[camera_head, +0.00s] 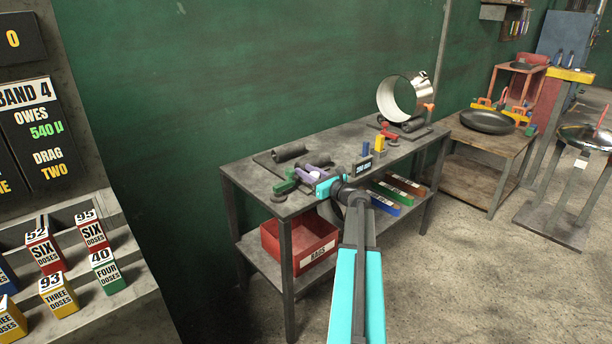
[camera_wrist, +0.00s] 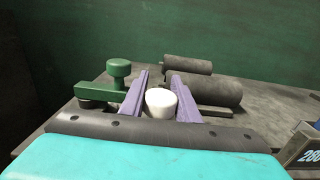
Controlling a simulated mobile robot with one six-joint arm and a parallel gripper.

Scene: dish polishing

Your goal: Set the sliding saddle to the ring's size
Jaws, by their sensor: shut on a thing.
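A shiny metal ring (camera_head: 424,93) stands upright on dark rollers at the right end of the bench. At the bench's left end, my gripper (camera_head: 313,175) has its purple fingers closed around a white knob. In the wrist view my gripper (camera_wrist: 160,98) shows the white knob (camera_wrist: 161,101) between the fingers. I take the knob to belong to the sliding saddle, but its body is hidden below my gripper. Dark rollers (camera_wrist: 204,90) lie just beyond and to the right of the fingers. A green clamp with a round knob (camera_wrist: 118,69) stands to their left.
The bench (camera_head: 340,140) also carries blue and yellow blocks (camera_head: 379,144), a small display (camera_head: 363,167) and a red clamp (camera_head: 389,134). A red bin (camera_head: 300,243) sits on the lower shelf. A second table with a dark pan (camera_head: 487,121) stands to the right.

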